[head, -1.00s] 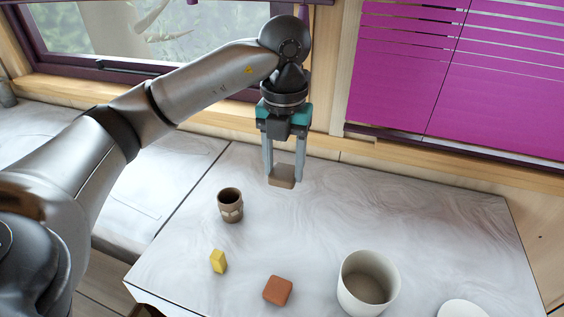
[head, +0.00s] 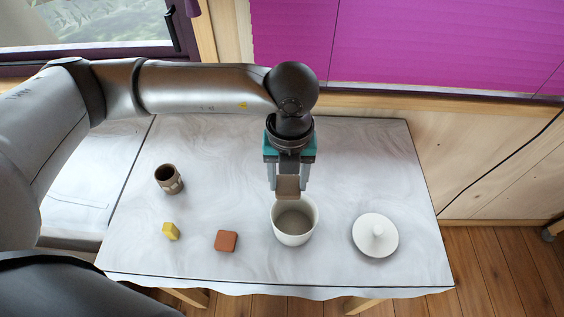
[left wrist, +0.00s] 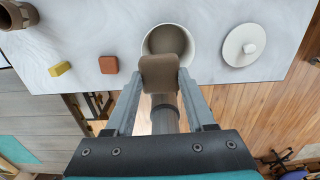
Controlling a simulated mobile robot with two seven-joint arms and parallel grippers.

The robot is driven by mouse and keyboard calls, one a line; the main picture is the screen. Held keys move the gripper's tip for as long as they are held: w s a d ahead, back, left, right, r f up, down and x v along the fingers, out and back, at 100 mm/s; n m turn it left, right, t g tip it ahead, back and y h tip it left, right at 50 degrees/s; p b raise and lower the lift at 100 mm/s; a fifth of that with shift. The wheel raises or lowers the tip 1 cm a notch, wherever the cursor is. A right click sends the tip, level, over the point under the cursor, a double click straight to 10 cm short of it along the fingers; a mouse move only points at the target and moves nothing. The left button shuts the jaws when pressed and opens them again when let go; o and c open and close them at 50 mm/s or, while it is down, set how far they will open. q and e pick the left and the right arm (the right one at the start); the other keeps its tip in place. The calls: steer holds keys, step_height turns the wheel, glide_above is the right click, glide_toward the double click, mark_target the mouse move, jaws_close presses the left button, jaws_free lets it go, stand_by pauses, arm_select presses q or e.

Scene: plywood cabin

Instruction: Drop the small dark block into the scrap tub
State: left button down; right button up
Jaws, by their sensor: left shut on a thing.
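My left gripper (head: 288,188) is shut on a small brown block (head: 288,186), the darkest block in view. The gripper points down at the back rim of a white round tub (head: 306,232), which is open and looks empty. In the left wrist view the block (left wrist: 159,73) sits between the fingertips (left wrist: 159,80) and overlaps the near edge of the tub (left wrist: 189,42). The block appears above the rim; I cannot tell the exact height. My right gripper is not in view.
A white round lid with a knob (head: 370,238) lies right of the tub. A reddish block (head: 226,241), a yellow block (head: 171,231) and a brown cup (head: 169,180) stand to the left on the marbled table (head: 220,150).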

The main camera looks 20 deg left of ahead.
arm_select(q)
step_height(320, 180, down, 6)
steer(key=b, duration=0.3)
steer(key=shift+r, duration=0.1)
steer(key=shift+c, duration=0.8)
jaws_free()
step_height(320, 180, up, 15)
steer(key=b, duration=0.2)
glide_above(287, 185)
steer(key=shift+r, duration=0.15)
